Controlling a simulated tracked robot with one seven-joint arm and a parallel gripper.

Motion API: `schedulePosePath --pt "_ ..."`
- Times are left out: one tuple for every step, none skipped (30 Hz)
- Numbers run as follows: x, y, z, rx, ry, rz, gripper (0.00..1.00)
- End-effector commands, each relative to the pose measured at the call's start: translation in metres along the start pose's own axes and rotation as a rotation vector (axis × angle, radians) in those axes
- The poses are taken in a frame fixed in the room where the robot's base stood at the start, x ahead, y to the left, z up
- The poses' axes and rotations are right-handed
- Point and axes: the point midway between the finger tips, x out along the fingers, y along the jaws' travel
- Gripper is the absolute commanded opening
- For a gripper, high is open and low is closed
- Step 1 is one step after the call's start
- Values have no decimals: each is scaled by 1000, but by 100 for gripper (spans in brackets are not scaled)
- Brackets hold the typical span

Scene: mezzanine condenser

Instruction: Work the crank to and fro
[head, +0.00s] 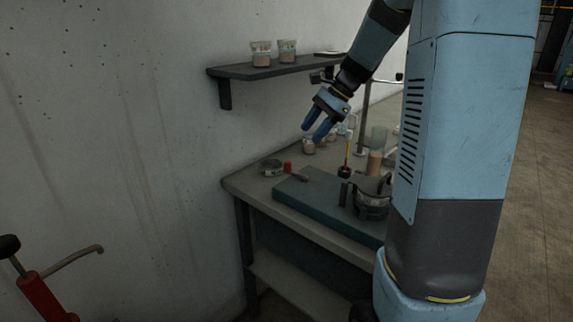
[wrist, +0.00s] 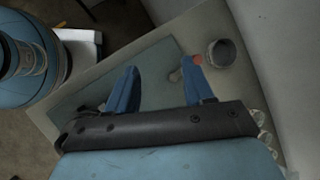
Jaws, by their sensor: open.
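My gripper (head: 312,134) hangs above the bench in the head view, its two blue fingers pointing down and apart. In the wrist view the gripper (wrist: 161,66) is open, with nothing between its fingers but the bench and the teal mat below. I cannot say for sure which thing is the crank. A dark round fitting (head: 372,200) stands at the mat's right side, partly hidden behind my body. A round grey dish (head: 270,167) lies near the bench's left end, with a small red piece (head: 287,166) beside it; the dish also shows in the wrist view (wrist: 221,53). My gripper touches none of these.
The teal mat (head: 307,191) covers part of the bench (head: 242,182). Jars and a stand crowd the back of the bench. A wall shelf (head: 240,72) holds two jars (head: 261,55). A red device (head: 42,300) with a lever is at lower left.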

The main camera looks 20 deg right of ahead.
Motion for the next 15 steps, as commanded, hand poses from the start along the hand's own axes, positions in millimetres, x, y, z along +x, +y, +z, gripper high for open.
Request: schedulePosePath --pt "5 -8 -13 52 -24 -1 52" --pt "7 -13 -19 84 -37 -5 52" --pt "11 -19 -28 128 -56 -8 52" --pt "13 -24 -35 158 -71 -10 52" --pt "16 -28 -41 191 -85 -12 52" --pt "19 -33 -49 229 -103 -16 52" --pt "22 -37 -56 259 -116 -18 52" --pt "24 -41 -62 287 -129 -20 52" --pt "27 -45 -70 321 -145 -23 52" --pt "29 -48 -75 345 -157 -24 52" --pt "31 -50 -80 367 -166 -25 52" --pt "33 -54 -86 392 -178 -28 52" --pt "35 -56 -90 410 -186 -29 52" --pt "36 -57 -94 425 -193 -29 52" --pt "38 -59 -98 441 -201 -30 52"
